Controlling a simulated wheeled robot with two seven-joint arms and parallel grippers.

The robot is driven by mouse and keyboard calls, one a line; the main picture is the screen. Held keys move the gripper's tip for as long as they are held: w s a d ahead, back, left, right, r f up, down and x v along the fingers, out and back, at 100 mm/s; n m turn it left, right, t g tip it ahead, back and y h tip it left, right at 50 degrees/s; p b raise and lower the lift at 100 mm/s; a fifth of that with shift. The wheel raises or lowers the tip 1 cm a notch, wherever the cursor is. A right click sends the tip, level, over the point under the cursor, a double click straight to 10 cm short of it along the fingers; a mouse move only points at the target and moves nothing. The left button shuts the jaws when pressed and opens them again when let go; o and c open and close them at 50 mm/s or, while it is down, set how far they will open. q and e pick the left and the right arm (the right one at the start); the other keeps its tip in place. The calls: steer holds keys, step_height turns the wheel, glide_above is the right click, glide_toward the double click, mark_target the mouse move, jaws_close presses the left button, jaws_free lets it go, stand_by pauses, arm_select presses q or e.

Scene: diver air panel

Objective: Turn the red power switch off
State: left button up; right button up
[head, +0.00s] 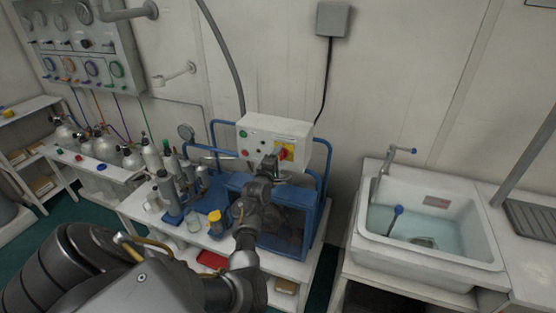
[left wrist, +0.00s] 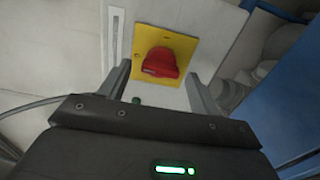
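The red power switch (left wrist: 160,63) is a rotary knob on a yellow square plate (left wrist: 182,47), seen in the left wrist view. In the head view the red knob (head: 282,154) sits on the front of a white control box (head: 262,126) on a blue-framed machine. My left gripper (left wrist: 158,88) is open, its two fingers apart on either side below the knob, with no visible contact. In the head view my left gripper (head: 270,165) is just in front of the box, near the switch. The right gripper is in neither view.
A blue tube frame (head: 322,160) flanks the box. A sink with water (head: 428,262) is at right. Gas cylinders (head: 105,146) and a gauge panel (head: 78,45) are at left.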

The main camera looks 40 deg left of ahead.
arm_select(q)
steer(key=b+v, duration=0.2)
steer(key=v, duration=0.8)
steer(key=shift+s+b, duration=0.3)
steer(key=shift+s, duration=0.05)
steer(key=shift+d, duration=0.15)
